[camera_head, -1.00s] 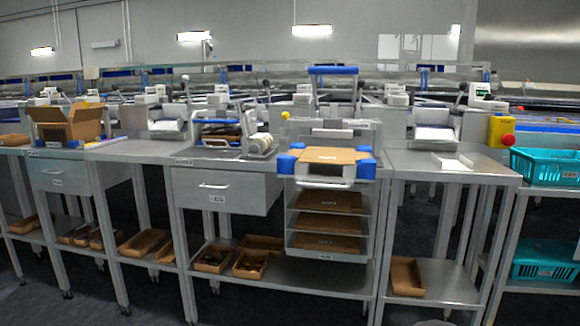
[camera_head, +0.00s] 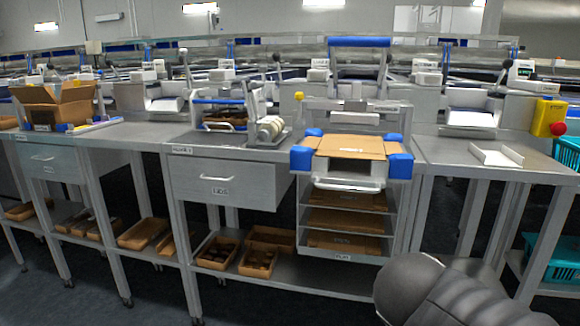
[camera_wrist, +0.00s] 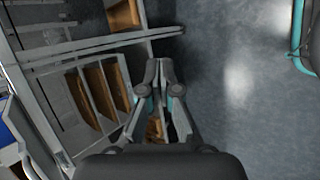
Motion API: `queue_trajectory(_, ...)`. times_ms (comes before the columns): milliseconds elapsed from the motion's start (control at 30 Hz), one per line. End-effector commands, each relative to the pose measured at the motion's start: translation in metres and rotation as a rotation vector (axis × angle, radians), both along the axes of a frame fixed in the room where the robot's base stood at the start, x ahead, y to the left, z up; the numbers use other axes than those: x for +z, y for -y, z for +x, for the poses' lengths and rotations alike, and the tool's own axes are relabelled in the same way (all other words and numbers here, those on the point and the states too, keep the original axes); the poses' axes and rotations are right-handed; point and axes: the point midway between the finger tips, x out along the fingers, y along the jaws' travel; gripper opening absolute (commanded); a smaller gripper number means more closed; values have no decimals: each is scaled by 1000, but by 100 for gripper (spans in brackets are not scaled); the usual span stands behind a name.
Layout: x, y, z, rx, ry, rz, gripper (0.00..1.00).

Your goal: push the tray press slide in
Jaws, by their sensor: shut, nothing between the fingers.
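The tray press (camera_head: 352,120) stands at the bench in the middle of the head view, with a blue top bar. Its slide (camera_head: 345,172) sticks out at the front with a pale bar handle, between blue corner blocks. A flat brown cardboard piece (camera_head: 351,147) lies on top of it. In the wrist view my gripper (camera_wrist: 159,66) is shut and empty, with shelving and floor below it. Blue and pale parts at the left edge of that view may be the press; I cannot tell. The gripper itself does not show in the head view, only my arm at the lower right.
Below the slide is a rack (camera_head: 343,243) with cardboard pieces on its shelves. A white open tray (camera_head: 497,156) lies on the right bench. A teal crate (camera_head: 546,240) stands at the right edge. The floor in front is clear.

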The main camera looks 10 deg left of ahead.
Motion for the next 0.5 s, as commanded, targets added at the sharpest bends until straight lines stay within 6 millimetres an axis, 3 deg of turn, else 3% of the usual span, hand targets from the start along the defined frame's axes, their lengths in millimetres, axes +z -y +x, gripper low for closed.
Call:
queue_trajectory(167,45,-59,46,397,30,-440,0)
queue_trajectory(300,85,-127,69,661,101,-791,0)
queue_trajectory(500,133,-224,71,894,235,-1198,0)
